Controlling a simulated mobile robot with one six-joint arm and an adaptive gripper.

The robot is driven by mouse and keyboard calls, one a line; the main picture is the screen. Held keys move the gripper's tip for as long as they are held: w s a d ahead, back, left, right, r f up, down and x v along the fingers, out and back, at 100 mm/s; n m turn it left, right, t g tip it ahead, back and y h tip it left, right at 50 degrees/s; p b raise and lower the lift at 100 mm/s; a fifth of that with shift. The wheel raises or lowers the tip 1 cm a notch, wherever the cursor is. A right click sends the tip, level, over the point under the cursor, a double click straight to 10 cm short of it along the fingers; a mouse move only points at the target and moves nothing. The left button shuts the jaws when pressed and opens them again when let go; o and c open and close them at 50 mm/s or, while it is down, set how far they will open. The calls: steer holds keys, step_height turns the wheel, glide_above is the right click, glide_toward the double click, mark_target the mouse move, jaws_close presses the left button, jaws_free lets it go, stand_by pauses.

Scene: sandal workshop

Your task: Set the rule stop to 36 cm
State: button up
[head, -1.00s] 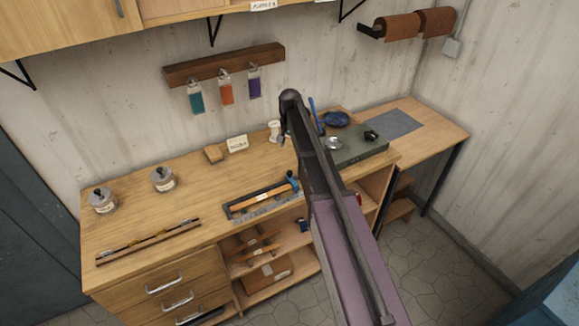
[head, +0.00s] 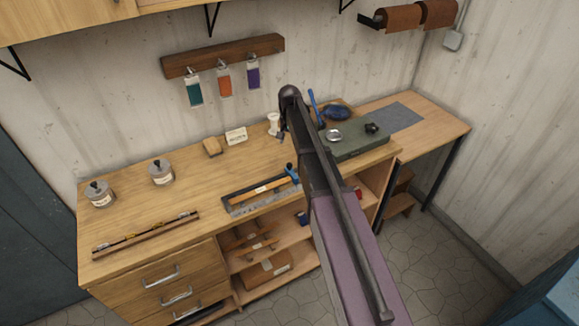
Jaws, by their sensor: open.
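A dark frame (head: 228,207) lies near the front edge of the wooden workbench, with an orange-brown strip (head: 262,190) in it and a grey metal rule (head: 250,206) along its front. A small blue piece (head: 291,171) at the frame's right end looks like the rule stop. The rule's marks are too small to read. My arm rises in front of the bench, and my gripper (head: 282,131) shows only as a small dark part beneath its upper end. It looks open and empty, above the bench behind the blue piece. My arm hides part of the bench.
A wooden rack with thin tools (head: 147,233) and two lidded jars (head: 99,193) stand at left. A green-grey slab (head: 362,143) with small items lies at right. A white card (head: 236,135) and brown block (head: 212,147) are at the back. The bench middle is clear.

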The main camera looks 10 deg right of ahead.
mark_target(290, 164)
steer(key=shift+f+b, duration=5.35)
steer(key=shift+f, duration=0.3)
jaws_close()
